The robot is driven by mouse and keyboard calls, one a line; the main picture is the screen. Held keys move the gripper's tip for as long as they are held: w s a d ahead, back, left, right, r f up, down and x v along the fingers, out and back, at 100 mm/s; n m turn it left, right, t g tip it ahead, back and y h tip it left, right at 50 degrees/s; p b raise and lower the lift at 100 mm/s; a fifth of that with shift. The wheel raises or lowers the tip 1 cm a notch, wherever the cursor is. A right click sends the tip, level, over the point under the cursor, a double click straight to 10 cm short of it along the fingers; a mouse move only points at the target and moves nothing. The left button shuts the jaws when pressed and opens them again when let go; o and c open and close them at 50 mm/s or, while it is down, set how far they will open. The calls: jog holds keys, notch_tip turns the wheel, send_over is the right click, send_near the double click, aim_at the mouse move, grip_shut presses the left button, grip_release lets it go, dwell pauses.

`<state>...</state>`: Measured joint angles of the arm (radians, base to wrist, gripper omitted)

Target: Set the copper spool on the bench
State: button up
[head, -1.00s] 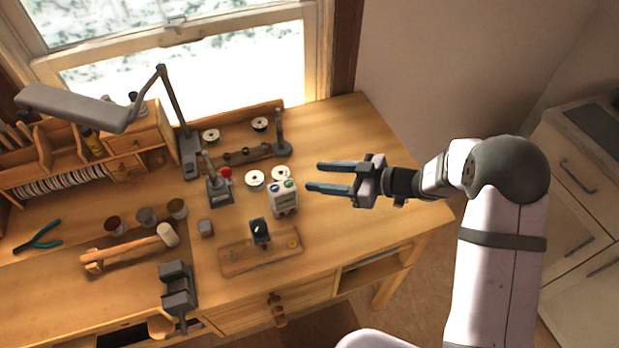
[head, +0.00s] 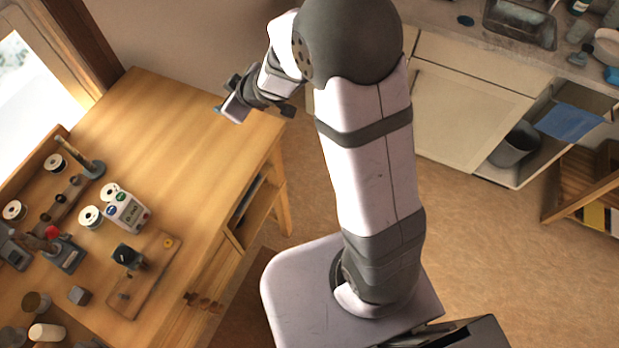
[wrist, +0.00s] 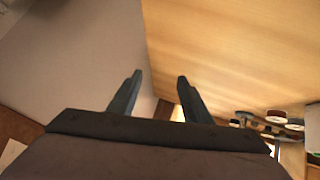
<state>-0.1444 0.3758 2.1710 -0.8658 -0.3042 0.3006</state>
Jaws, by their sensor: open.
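The wooden bench (head: 185,130) fills the left of the head view and the upper right of the wrist view (wrist: 225,45). White-rimmed spools show on it: one (head: 54,163) and another (head: 14,210) at the back rack, and two (head: 91,217) (head: 110,192) close together by a white box. I cannot tell which of them is copper. My gripper (head: 228,106) is by the bench's right end, well apart from the spools. In the wrist view its two fingers (wrist: 158,78) are spread, with nothing between them.
A white box with coloured knobs (head: 127,213) stands beside the spools. A wooden board with a small dark fixture (head: 128,257) lies in front. A soldering stand (head: 62,250) is at left. The bench's right half is clear. A sink counter (head: 470,62) stands at the right.

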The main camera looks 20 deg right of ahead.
jog(key=s+d+m+g+h, duration=0.2)
jog(key=s+d+m+h, duration=0.2)
jog(key=s+d, duration=0.45)
jog(key=s+d+f+m+g, duration=0.1)
jog(key=s+d+m+g, duration=0.1)
jog(key=s, duration=0.8)
jog(key=s+d+m+g, duration=0.2)
jog(key=s+m+g, duration=0.1)
jog(key=s, duration=0.6)
jog(key=shift+s+d+f+g, duration=0.25)
jog(key=shift+s+f+g, duration=0.15)
jog(key=shift+g, duration=0.3)
